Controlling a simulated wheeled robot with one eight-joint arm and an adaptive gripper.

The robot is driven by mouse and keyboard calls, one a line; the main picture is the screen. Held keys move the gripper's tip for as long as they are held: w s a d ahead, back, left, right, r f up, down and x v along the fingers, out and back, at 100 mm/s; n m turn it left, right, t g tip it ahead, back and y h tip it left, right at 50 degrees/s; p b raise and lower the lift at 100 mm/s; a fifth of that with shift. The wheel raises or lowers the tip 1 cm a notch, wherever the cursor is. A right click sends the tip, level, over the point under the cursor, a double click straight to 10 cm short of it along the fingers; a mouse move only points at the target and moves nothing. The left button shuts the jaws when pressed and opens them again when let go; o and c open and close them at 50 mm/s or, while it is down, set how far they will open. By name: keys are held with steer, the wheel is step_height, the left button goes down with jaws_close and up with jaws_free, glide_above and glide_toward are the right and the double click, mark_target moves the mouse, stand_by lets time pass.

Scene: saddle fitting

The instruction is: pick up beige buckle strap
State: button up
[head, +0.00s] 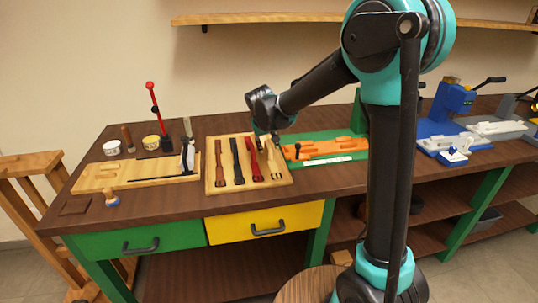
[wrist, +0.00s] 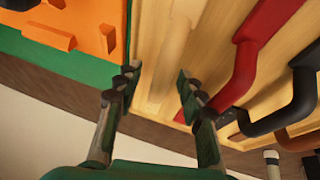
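The beige buckle strap (wrist: 174,48) lies on the pale wooden board (head: 215,183), with little contrast against it. In the head view the strap (head: 273,168) is the rightmost on the board, and its far end is partly hidden by my gripper (head: 273,145). In the wrist view my gripper (wrist: 157,84) is open, with one finger to each side of the strap's line and nothing between them. I cannot tell whether the fingertips touch the board.
A red strap (head: 252,160), a black strap (head: 237,162) and a brown strap (head: 221,164) lie left of the beige one. An orange piece on a green base (head: 325,158) stands close on the right. A tall red-handled tool (head: 154,108) is at the back left.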

jaws_close()
stand_by(0.3)
